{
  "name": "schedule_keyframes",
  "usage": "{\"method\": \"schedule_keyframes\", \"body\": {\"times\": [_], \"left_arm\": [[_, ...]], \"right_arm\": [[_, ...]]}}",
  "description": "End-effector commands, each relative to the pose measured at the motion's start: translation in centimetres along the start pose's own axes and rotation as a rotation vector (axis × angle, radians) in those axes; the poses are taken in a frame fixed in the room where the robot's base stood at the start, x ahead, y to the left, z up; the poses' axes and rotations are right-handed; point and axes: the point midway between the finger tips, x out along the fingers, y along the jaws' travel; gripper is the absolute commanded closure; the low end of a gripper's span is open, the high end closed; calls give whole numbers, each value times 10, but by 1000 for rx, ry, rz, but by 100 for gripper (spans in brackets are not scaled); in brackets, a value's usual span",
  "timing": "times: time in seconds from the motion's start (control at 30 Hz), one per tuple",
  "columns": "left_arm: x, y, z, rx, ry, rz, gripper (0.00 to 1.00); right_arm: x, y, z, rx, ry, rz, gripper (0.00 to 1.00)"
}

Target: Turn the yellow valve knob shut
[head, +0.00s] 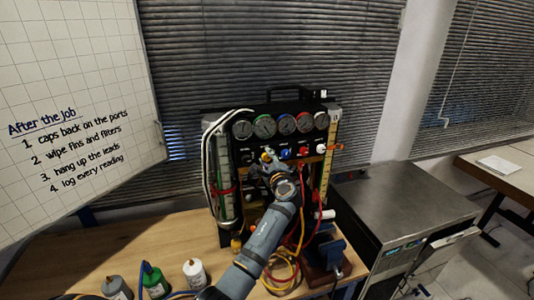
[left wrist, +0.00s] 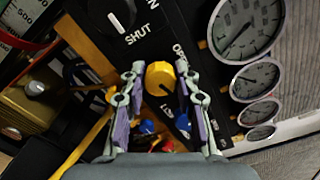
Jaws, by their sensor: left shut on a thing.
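The yellow valve knob (left wrist: 160,76) is on the black panel of the gauge rig, below the row of round gauges. It shows small in the head view (head: 267,154). My left gripper (head: 270,163) reaches up to the panel from below. In the left wrist view its two fingers (left wrist: 162,84) are on either side of the knob, shut on it. Partly covered lettering lies beside the knob. I cannot tell how far the knob is turned. My right gripper is not in view.
A black knob (left wrist: 121,14) marked SHUT is beside the yellow one. Blue (head: 286,153) and red (head: 303,151) knobs stand close on the right. Gauges (head: 265,126) sit above. Hoses (head: 290,262) hang below. Bottles (head: 154,281) stand at the bench's front left.

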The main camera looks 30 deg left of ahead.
Motion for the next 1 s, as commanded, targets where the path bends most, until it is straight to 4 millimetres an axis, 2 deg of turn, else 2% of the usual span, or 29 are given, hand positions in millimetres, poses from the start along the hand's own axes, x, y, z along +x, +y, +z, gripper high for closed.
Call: {"method": "schedule_keyframes", "body": {"times": [0.1, 0.4, 1.0], "left_arm": [[0, -1, 0, 89, 2, 3, 100], [0, 0, 0, 244, 2, 3, 100], [0, 2, -1, 304, 2, 3, 100]], "right_arm": [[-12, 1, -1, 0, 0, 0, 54], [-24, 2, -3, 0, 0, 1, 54], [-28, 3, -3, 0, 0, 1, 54]]}}
